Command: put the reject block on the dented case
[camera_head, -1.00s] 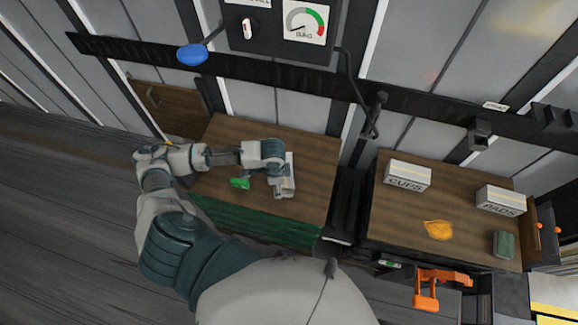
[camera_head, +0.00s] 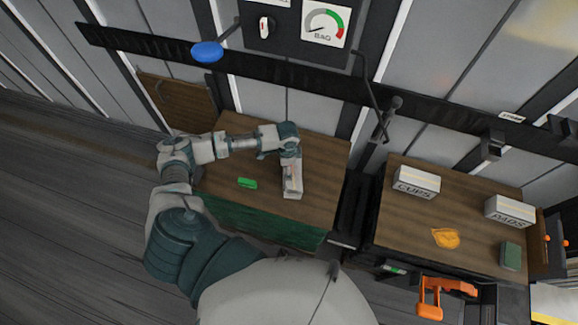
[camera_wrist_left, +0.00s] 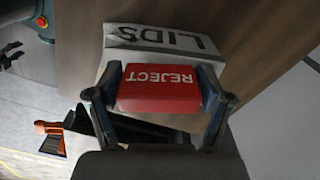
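In the left wrist view the red reject block (camera_wrist_left: 158,88) sits between the two fingers of my left gripper (camera_wrist_left: 160,86), which press against its ends. Just beyond it lies a white case marked LIDS (camera_wrist_left: 165,42), with a grey, crumpled-looking patch at one end. In the head view this case (camera_head: 293,188) lies on the left bench, under my left gripper (camera_head: 289,158); the red block is hidden there. I cannot tell whether the block touches the case. What looks like my right gripper (camera_wrist_left: 12,55), fingers apart and empty, shows at the wrist view's upper left edge.
A green block (camera_head: 247,183) lies on the left bench (camera_head: 235,165), left of the case. The right bench (camera_head: 405,225) holds a CUPS box (camera_head: 416,182), a PADS box (camera_head: 509,211), an orange item (camera_head: 445,238) and a green block (camera_head: 511,256). A dark gap separates the benches.

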